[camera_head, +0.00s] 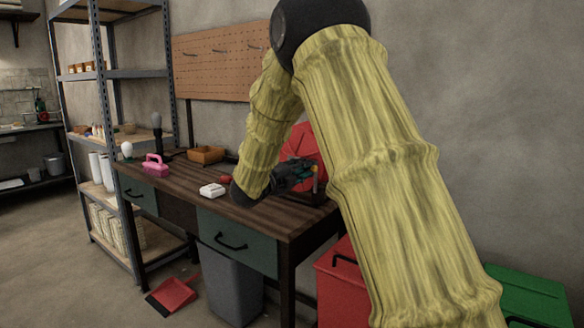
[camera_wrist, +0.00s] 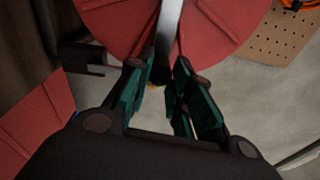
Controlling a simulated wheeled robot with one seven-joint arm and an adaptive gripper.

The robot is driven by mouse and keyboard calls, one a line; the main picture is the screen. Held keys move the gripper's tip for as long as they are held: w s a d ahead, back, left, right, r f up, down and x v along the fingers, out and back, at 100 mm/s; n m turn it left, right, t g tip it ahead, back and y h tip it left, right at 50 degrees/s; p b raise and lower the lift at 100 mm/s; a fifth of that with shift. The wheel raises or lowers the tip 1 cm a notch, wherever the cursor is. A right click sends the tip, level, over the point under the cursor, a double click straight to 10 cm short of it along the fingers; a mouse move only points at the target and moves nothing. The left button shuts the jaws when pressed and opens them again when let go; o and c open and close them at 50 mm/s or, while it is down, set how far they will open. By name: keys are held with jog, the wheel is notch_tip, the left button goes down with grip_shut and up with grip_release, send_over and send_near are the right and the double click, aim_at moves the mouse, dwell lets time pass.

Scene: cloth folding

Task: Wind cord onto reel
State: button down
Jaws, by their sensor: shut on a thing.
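The red reel (camera_head: 302,146) stands at the right end of the wooden workbench, partly hidden behind my arm. In the wrist view its red round side (camera_wrist: 110,22) fills the top, with a pale metal strip (camera_wrist: 169,28) running down it. My gripper (camera_head: 313,172) is at the reel's near side. In the wrist view the dark green fingers of my gripper (camera_wrist: 165,72) close around a small dark part at the reel, which looks like its crank handle; the fingers mostly hide it. I cannot make out cord on the reel.
Red (camera_head: 340,282) and green (camera_head: 530,295) bins stand at the right. Something orange (camera_wrist: 294,4) shows by the pegboard.

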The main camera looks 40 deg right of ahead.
jog(key=shift+d+f, duration=0.15)
jog(key=c, duration=1.7)
grip_release()
jog(key=o, duration=0.5)
jog(key=shift+d+f, duration=0.15)
jog(key=shift+c, duration=0.2)
jog(key=v, duration=1.2)
